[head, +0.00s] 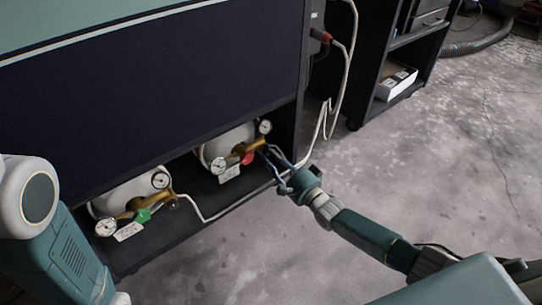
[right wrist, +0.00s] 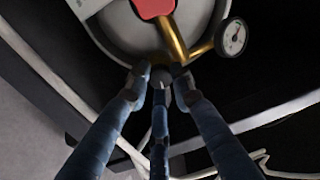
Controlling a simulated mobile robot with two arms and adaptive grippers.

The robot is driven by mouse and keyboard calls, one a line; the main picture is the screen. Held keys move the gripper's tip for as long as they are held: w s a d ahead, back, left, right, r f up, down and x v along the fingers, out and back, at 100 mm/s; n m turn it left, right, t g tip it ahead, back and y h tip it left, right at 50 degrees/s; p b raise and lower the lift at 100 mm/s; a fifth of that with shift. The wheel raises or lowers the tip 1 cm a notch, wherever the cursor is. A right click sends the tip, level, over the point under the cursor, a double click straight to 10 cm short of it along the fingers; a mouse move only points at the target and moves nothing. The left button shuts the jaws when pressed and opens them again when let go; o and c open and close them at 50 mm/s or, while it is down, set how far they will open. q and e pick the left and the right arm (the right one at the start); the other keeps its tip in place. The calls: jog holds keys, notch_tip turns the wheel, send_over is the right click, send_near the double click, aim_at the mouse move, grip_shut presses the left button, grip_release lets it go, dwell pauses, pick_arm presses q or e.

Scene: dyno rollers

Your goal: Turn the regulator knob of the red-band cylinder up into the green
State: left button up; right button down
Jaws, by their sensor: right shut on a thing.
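The white cylinder (head: 236,138) with the red piece (head: 248,158) lies on the right of the low shelf. A brass regulator (head: 256,144) with two round gauges is on its end. My right gripper (head: 273,157) reaches in from the right to this regulator. In the right wrist view its blue fingers (right wrist: 160,78) are closed around the dark regulator knob (right wrist: 160,75), below the brass stem and red piece (right wrist: 153,8). The fingers hide most of the knob. One gauge (right wrist: 233,37) faces the wrist camera; its needle is too small to read surely. My left gripper is out of view.
A second white cylinder (head: 130,194) with a green piece (head: 143,215) lies left on the same dark shelf (head: 190,232). A white hose (head: 330,110) hangs at the cabinet's right edge and runs along the shelf.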

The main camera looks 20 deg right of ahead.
jog(key=shift+s+a+f, duration=0.15)
jog(key=shift+a, duration=0.05)
jog(key=c, duration=1.5)
grip_release()
jog(key=shift+d, duration=0.1)
jog(key=v, duration=1.2)
